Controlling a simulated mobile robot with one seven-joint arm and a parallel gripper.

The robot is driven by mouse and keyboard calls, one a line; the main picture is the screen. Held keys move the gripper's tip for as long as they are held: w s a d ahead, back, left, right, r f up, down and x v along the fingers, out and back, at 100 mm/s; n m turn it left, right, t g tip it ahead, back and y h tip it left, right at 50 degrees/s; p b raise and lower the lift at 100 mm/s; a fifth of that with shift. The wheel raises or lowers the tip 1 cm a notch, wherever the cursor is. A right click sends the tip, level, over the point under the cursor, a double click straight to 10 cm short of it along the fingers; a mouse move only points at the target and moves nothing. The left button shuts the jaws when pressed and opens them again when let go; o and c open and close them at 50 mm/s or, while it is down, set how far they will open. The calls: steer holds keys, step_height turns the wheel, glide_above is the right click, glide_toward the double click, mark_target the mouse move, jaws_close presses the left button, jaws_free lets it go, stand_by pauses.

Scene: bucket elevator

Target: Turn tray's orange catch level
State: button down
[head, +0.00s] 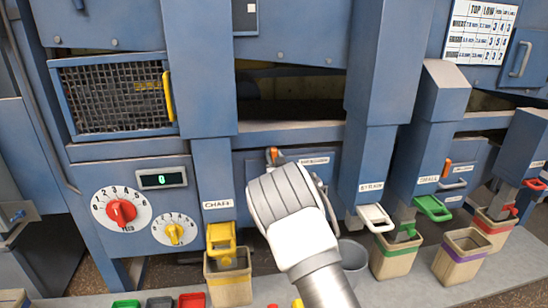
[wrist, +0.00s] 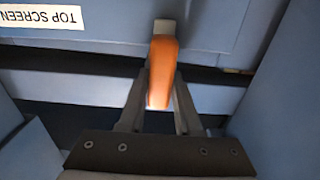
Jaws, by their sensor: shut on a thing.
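The orange catch (wrist: 162,72) is in the wrist view, at the middle of the blue tray front (wrist: 110,48) that carries a "TOP SCREEN" label. My gripper (wrist: 160,100) has its two fingers on either side of the catch and is shut on it. In the wrist view the catch runs up and down the picture. In the head view only the tip of the catch (head: 272,155) shows above my wrist, which hides my fingers and much of the tray front (head: 314,172).
A second orange catch (head: 446,169) shows at right. Yellow (head: 221,236), white (head: 375,217) and green (head: 433,208) spout handles stand near my arm. Wooden buckets (head: 228,285) line the floor. Red (head: 121,211) and yellow (head: 174,232) dials are at left.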

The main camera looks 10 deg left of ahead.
steer(key=shift+f+b, duration=0.1)
steer(key=shift+b, duration=0.4)
steer(key=n+b, duration=0.1)
steer(key=b, duration=0.1)
steer(key=n+b, duration=0.2)
steer(key=b, duration=0.1)
steer(key=shift+a+f+n+b, duration=0.2)
steer(key=shift+f+n+b, duration=0.1)
steer(key=shift+n, duration=0.1)
steer(key=n+b, duration=0.1)
steer(key=b, duration=0.1)
steer(key=n+b, duration=0.4)
steer(key=b, duration=0.1)
steer(key=shift+s+a, duration=0.1)
steer(key=shift+a, duration=0.15)
steer(key=n+b, duration=0.5)
steer(key=b, duration=0.1)
steer(key=shift+a+f+n, duration=0.1)
steer(key=shift+f+n, duration=0.1)
steer(key=shift+n, duration=0.2)
steer(key=n+b, duration=0.3)
steer(key=shift+r+n+b, duration=0.1)
steer(key=shift+n+b, duration=0.2)
steer(key=c, duration=0.6)
jaws_free()
